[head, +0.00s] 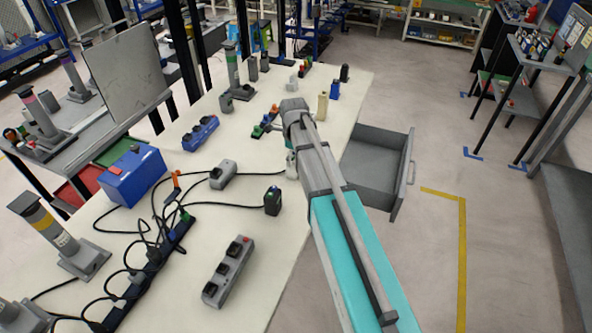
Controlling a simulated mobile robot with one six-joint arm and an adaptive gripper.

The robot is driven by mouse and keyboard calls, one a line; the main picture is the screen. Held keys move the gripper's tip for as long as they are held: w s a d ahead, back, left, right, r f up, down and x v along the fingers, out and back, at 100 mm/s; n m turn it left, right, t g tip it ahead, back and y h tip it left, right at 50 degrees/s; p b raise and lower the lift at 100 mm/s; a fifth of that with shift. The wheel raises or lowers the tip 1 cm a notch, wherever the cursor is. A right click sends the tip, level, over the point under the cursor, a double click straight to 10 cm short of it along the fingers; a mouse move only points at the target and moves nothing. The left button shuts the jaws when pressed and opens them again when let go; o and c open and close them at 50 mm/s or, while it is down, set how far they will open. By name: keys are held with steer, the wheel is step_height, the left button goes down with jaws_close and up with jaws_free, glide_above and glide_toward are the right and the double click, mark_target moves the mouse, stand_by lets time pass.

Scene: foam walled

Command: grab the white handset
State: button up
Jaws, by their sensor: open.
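The white handset (322,107), cream-coloured in this light, stands upright on the pale table near its right edge. It looks like a small radio with a narrow top. My gripper (290,163) is at the end of my arm, left of the handset and nearer to me in the head view, apart from it. My gripper is open, and I see nothing held in it. My wrist and forearm partly hide it, so its fingertips are hard to make out.
A blue handset (335,90) and a black one (344,74) stand just behind the white one. A small light-grey item (293,83) lies to its left. An open grey drawer (372,172) juts out at the right. Cables and a power strip (160,262) fill the table's near left.

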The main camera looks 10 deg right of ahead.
steer(key=shift+f+b, duration=0.75)
steer(key=shift+f, duration=0.3)
steer(key=c, duration=1.1)
steer(key=shift+r, duration=0.1)
step_height(320, 180, up, 2)
steer(key=p, duration=0.2)
steer(key=shift+r+p, duration=0.25)
steer(key=shift+p, duration=0.15)
steer(key=s+d+r+p, duration=0.7)
steer(key=s+r+p, duration=0.3)
steer(key=s, duration=0.2)
steer(key=shift+r, duration=0.15)
